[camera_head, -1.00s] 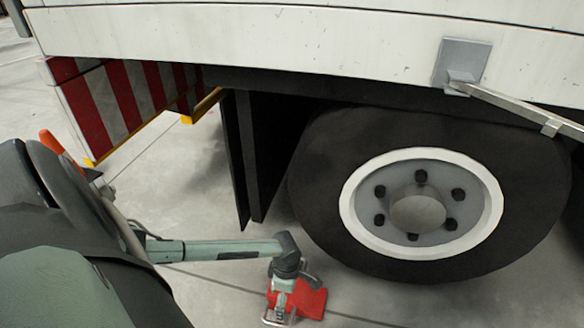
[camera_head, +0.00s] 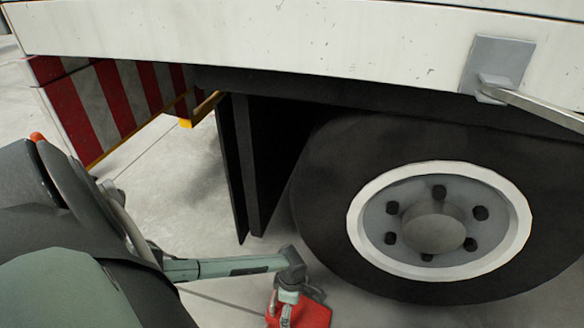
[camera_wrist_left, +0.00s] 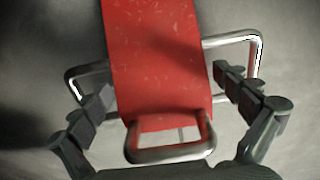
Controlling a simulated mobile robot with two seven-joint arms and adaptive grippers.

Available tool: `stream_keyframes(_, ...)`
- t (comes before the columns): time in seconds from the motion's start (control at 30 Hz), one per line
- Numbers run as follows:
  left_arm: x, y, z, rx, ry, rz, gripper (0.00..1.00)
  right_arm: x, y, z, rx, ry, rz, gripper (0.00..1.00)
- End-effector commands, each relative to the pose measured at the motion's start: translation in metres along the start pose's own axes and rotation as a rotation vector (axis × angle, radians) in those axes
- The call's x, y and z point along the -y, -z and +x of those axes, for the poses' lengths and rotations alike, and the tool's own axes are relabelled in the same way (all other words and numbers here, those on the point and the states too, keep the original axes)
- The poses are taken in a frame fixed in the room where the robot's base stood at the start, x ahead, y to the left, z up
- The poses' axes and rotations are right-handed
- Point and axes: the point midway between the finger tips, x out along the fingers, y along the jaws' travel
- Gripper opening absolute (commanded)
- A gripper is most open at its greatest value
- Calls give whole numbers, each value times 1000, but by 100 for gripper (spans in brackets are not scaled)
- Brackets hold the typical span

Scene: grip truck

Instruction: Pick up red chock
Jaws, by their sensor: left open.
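The red chock (camera_head: 312,314) lies on the floor at the bottom edge of the head view, in front of the truck wheel. In the left wrist view the red chock (camera_wrist_left: 155,65) fills the middle, with metal loop handles at its sides and near end. My left gripper (camera_head: 287,310) is above it and partly cut off by the frame edge in the head view. In the wrist view the left gripper (camera_wrist_left: 165,97) is open, its two fingers on either side of the chock near the side handles. I cannot tell whether they touch the handles. My right gripper is not in view.
A large black tyre (camera_head: 325,190) stands right behind the chock. A dark mudflap (camera_head: 245,170) hangs left of it. The white truck body (camera_head: 280,40) overhangs above, with a red-and-white striped panel (camera_head: 100,110) at left. Grey floor (camera_head: 180,180) is clear at left.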

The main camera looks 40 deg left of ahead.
Motion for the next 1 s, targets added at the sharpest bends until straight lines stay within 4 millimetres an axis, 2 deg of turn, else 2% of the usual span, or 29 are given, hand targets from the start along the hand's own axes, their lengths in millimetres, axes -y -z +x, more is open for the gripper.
stream_keyframes(0.1,-1,0,10,0,-1,-1,100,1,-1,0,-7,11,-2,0)
stream_keyframes(0.33,-1,0,10,0,-1,0,100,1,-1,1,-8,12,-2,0)
stream_keyframes(0.87,-1,0,10,0,-1,0,35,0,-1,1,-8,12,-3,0)
stream_keyframes(1.0,-3,0,8,2,-4,0,34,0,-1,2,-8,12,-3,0)
